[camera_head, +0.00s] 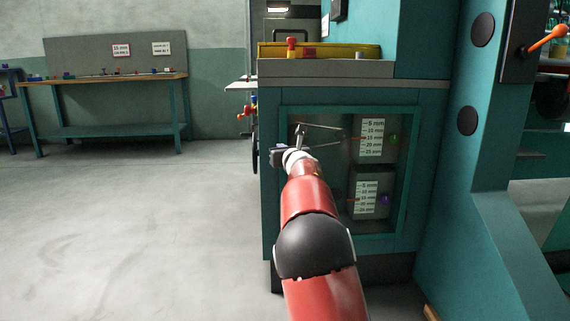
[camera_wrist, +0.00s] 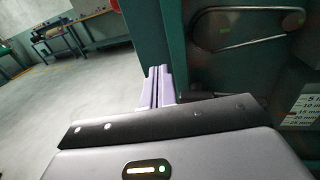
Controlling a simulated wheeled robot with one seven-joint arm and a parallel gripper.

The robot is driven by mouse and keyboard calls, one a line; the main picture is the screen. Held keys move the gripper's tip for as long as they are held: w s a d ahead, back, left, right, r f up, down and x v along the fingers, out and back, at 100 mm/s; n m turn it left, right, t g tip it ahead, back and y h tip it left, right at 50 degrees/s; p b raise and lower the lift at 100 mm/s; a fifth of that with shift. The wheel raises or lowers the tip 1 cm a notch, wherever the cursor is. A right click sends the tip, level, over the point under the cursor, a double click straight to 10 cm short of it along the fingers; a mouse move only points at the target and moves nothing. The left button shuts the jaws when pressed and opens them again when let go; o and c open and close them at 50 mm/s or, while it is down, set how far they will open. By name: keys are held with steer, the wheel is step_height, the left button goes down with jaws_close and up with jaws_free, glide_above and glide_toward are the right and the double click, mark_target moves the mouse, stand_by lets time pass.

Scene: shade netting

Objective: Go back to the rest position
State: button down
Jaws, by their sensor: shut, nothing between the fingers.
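My gripper (camera_head: 281,148) is at the end of my red and black arm, in front of the left part of a teal machine's recessed panel (camera_head: 335,200). In the wrist view its two pale lilac fingers (camera_wrist: 158,84) are together, with nothing seen between them. They point towards the teal frame's edge. Whether they touch it I cannot tell. My arm hides part of the panel.
The panel holds two white mm scales (camera_head: 371,141) with a green knob (camera_head: 394,139) and a purple knob (camera_head: 385,199). A yellow tray (camera_head: 340,51) tops the machine. A workbench (camera_head: 115,77) stands far left; the floor between is clear.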

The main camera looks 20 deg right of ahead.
steer(key=s+d+f+m+g+h, duration=0.1)
steer(key=s+m+g+h, duration=0.1)
steer(key=s+m, duration=0.85)
steer(key=s+d+f+m+g+h, duration=0.1)
steer(key=s+f+m+g, duration=0.15)
steer(key=s+m, duration=0.85)
steer(key=s+a+f+m+g+y, duration=0.1)
steer(key=s+a+f+m+g, duration=0.3)
steer(key=s, duration=0.8)
steer(key=s+a+f+m+g+y, duration=0.1)
steer(key=s+a+f+m, duration=0.4)
steer(key=s, duration=0.6)
steer(key=s+a+f+m+g+y, duration=0.1)
steer(key=s+a+f+m+g, duration=0.35)
steer(key=s, duration=0.75)
step_height(320, 180, up, 13)
steer(key=d+m+t+p, duration=0.1)
steer(key=p, duration=1.2)
steer(key=shift+w+d+r+t, duration=0.2)
steer(key=shift+w+d+t, duration=0.1)
steer(key=shift+d, duration=0.05)
